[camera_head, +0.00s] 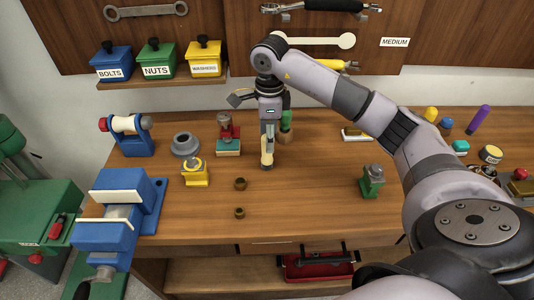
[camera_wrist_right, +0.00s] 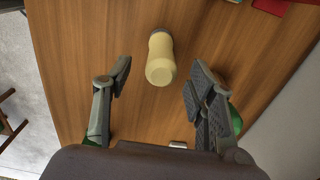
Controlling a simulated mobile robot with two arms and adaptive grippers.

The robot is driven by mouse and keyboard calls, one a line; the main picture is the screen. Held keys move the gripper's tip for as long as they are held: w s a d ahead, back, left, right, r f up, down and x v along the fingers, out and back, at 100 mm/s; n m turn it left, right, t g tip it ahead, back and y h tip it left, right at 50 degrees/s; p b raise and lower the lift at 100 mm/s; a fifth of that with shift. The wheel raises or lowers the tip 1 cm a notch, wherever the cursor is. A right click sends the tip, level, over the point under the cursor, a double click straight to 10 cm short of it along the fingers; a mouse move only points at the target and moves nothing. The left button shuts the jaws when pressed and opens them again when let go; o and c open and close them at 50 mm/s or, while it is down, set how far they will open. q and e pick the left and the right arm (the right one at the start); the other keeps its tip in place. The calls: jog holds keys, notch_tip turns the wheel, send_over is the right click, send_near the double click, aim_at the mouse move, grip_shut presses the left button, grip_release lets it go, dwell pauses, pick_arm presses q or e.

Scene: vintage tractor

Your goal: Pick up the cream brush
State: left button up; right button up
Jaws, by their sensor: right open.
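The cream brush (camera_head: 267,153) stands on the wooden bench near its middle, directly under my right gripper (camera_head: 269,127). In the right wrist view the cream handle of the brush (camera_wrist_right: 160,60) shows just ahead of the fingertips, centred between the two spread fingers of my right gripper (camera_wrist_right: 160,84). The gripper is open, with a gap on either side of the handle. The head view does not clearly show how far the fingertips reach around the brush. My left gripper is not in view.
A green-handled tool (camera_head: 286,120) stands close behind my right gripper. A red and teal item (camera_head: 228,138) and a yellow block (camera_head: 195,173) stand to the left. Two small brown rings (camera_head: 239,184) lie in front. A green block (camera_head: 372,181) stands to the right.

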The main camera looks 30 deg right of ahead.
jog(key=f, duration=0.1)
jog(key=f+p, duration=0.2)
jog(key=f, duration=0.1)
jog(key=shift+w+a+f, duration=0.1)
jog(key=shift+a, duration=0.15)
jog(key=shift+f, duration=0.55)
jog(key=shift+c, duration=0.5)
jog(key=shift+c, duration=0.7)
grip_shut()
jog(key=shift+r, duration=0.1)
notch_tip(320, 180, up, 12)
jog(key=b, duration=0.2)
jog(key=shift+w+b, duration=0.15)
jog(key=shift+b, duration=0.2)
notch_tip(320, 180, up, 8)
jog(key=p, duration=0.1)
jog(key=shift+p, duration=0.3)
